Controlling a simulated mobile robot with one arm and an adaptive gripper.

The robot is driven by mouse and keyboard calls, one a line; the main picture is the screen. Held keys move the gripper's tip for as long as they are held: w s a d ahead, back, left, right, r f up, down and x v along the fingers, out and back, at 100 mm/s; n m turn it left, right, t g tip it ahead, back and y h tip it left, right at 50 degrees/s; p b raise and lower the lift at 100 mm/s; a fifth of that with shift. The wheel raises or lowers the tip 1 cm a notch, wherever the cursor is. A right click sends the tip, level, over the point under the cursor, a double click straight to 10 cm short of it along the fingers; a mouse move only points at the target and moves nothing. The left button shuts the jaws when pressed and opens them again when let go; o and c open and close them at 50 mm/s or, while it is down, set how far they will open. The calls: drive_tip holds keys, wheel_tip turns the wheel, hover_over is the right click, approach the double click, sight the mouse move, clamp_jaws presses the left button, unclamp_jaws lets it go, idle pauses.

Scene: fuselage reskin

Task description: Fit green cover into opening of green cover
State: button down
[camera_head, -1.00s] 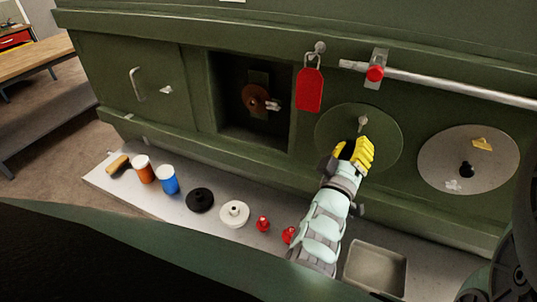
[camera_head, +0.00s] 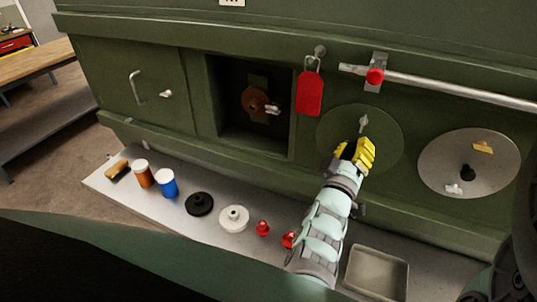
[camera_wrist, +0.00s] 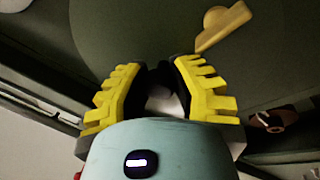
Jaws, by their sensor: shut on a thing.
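The green cover (camera_head: 385,140) is a round, flat green disc at the front of the green fuselage wall, right of the red tag. A small pale latch (camera_head: 363,122) sits on its upper part; a tan latch (camera_wrist: 222,25) shows close up in the wrist view. My gripper (camera_head: 362,150), with yellow ribbed fingers, is shut at the disc's lower middle. The gripper hides most of that piece. The opening behind the disc is hidden, and I cannot tell whether the disc is flush.
A square recess (camera_head: 222,100) with a brown round fitting (camera_head: 254,101) lies left. A red tag (camera_head: 309,92) hangs close by. A grey disc (camera_head: 440,160) and silver rail (camera_head: 450,85) are right. The shelf below holds caps, jars and a metal tray (camera_head: 376,272).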

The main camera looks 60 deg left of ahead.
drive_tip(key=shift+b+x, duration=0.4)
drive_tip(key=shift+x, duration=0.5)
drive_tip(key=c, duration=0.8)
unclamp_jaws()
drive_tip(key=shift+f, duration=0.25)
drive_tip(key=shift+a, duration=0.1)
drive_tip(key=shift+s+f, duration=0.1)
drive_tip(key=shift+s, duration=0.35)
drive_tip(key=shift+p+v, duration=0.75)
drive_tip(key=shift+v, duration=1.4)
drive_tip(key=shift+w, duration=0.15)
